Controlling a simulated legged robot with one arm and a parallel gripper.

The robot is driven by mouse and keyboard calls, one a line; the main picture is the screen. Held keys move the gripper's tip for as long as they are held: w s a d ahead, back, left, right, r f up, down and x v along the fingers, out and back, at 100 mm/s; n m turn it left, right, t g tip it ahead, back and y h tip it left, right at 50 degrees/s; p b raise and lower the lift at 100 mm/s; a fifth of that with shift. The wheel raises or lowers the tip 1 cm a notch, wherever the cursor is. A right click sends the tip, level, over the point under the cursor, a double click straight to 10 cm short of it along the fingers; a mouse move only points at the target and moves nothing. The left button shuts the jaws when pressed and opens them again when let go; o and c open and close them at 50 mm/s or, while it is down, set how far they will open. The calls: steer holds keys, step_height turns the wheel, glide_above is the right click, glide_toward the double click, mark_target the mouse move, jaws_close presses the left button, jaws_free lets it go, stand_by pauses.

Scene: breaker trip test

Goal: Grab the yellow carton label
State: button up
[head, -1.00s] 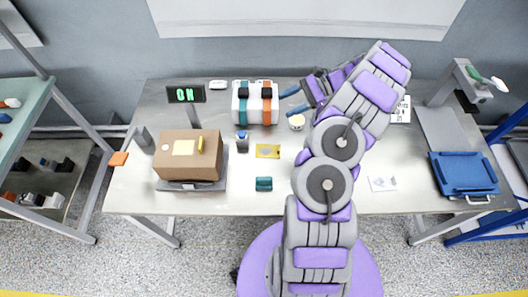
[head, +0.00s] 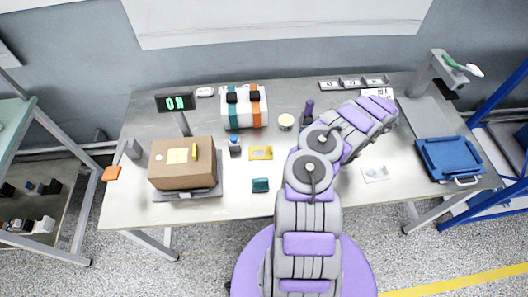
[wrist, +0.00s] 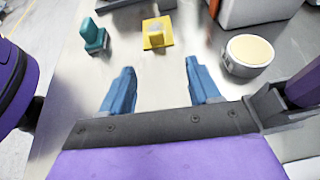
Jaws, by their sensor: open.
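A small yellow card or plate (head: 260,153) lies on the table right of the carton, with a raised lighter piece in its middle. In the wrist view, the yellow plate (wrist: 166,43) lies beyond the fingertips, roughly centred between them and apart from them. My gripper (wrist: 160,68) is open and empty, its two blue fingers pointing toward the plate. In the head view my arm hides the gripper fingers. The brown carton (head: 182,177) has a pale yellow patch (head: 177,156) and an upright yellow piece (head: 195,151) on top.
A teal block (head: 260,185) and a round cream-topped tin (head: 286,121) flank the yellow plate; in the wrist view the block (wrist: 94,36) is left and the tin (wrist: 248,52) right. A blue-topped button (head: 235,143) stands close by. A strapped white case (head: 244,108) is behind.

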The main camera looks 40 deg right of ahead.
glide_toward(274, 152)
steer(key=w+a+r, duration=0.2)
steer(key=a, duration=0.1)
steer(key=shift+w+a+b, duration=0.1)
steer(key=shift+b, duration=0.3)
steer(key=shift+w+a+f, duration=0.4)
steer(key=shift+w+f, duration=0.1)
steer(key=shift+f, duration=0.1)
steer(key=x, duration=0.2)
steer(key=b+x, duration=0.1)
steer(key=x, duration=0.1)
steer(key=shift+a+f, duration=0.1)
steer(key=shift+a, duration=0.4)
steer(key=shift+d, duration=0.15)
steer(key=shift+c, duration=0.3)
steer(key=shift+d, duration=0.1)
steer(key=c, duration=1.1)
